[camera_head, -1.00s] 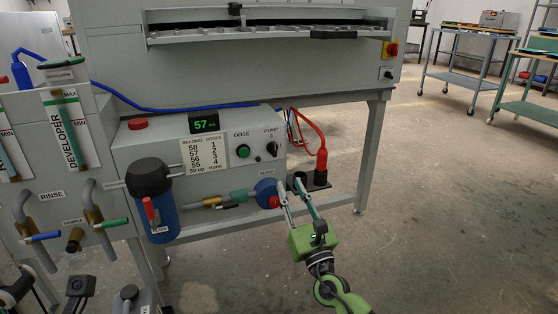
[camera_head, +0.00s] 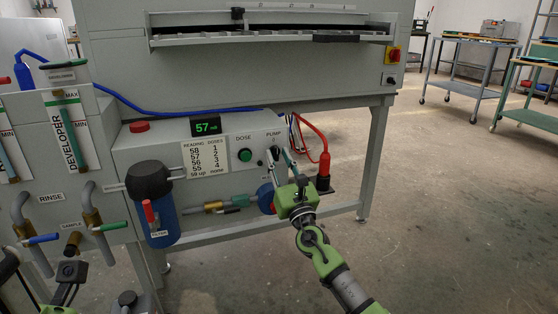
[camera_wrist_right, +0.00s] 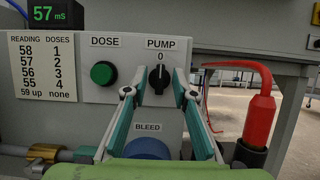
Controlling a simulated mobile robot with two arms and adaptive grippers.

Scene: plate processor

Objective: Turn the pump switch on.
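The pump switch (camera_wrist_right: 159,79) is a black rotary knob under the PUMP label, with its grip upright below the "0" mark. In the head view the switch (camera_head: 275,152) is partly covered by my right gripper (camera_head: 281,154). In the right wrist view my right gripper (camera_wrist_right: 160,80) is open, its two fingertips on either side of the knob with small gaps showing. I cannot tell whether the tips reach the knob's depth.
A green dose button (camera_wrist_right: 103,73) sits left of the switch. The display (camera_head: 206,126) reads 57. Below are the blue bleed part (camera_wrist_right: 148,148) and, to the right, a red plug with a hose (camera_wrist_right: 259,118). Open floor lies right of the machine.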

